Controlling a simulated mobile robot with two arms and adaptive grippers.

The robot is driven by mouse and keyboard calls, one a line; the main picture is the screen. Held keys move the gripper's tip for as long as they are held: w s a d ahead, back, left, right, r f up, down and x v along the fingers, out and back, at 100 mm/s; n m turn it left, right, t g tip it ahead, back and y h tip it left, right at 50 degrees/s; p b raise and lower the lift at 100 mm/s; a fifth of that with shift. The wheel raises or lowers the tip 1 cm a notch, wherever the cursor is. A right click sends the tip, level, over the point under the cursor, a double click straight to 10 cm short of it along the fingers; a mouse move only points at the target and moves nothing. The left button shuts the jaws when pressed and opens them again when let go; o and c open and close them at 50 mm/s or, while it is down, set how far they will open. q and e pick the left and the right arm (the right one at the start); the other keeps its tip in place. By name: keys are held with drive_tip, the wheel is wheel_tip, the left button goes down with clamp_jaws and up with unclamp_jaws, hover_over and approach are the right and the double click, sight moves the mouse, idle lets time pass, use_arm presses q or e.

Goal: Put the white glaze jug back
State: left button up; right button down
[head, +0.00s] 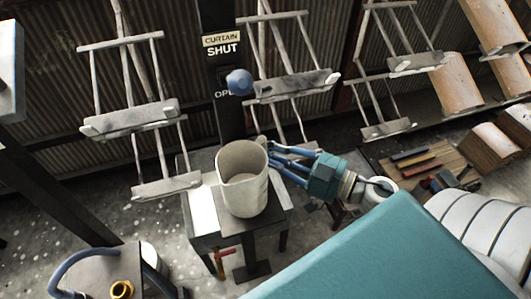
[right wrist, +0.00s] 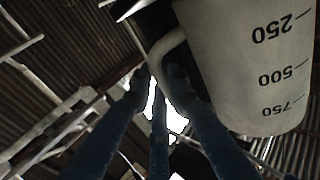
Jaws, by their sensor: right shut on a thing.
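The white glaze jug (head: 243,192) is upright and open-topped in the head view, in front of the dark post. My right gripper (head: 274,158) reaches in from the right and is shut on the jug's handle. In the right wrist view the jug (right wrist: 245,65) fills the upper right, with upside-down marks 250, 500 and 750. The fingers of my right gripper (right wrist: 165,80) are around its handle (right wrist: 168,48). The jug is over a small dark table (head: 205,241); I cannot tell whether it touches the top. My left gripper is not in view.
A post (head: 228,125) with a blue knob (head: 239,82) and a "curtain shut" sign (head: 222,41) stands behind. Hanging racks (head: 130,119) line the back. A teal surface (head: 370,255) fills the lower right. A blue hoop and brass fitting (head: 121,289) are at lower left.

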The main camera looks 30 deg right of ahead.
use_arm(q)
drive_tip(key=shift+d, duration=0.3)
use_arm(e)
drive_tip(key=shift+f, duration=0.2)
drive_tip(key=shift+f, duration=0.15)
drive_tip(key=c, duration=1.9)
unclamp_jaws()
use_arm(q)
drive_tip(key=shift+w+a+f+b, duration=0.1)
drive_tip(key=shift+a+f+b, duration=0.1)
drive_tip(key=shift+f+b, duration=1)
use_arm(e)
drive_tip(key=shift+v, duration=6)
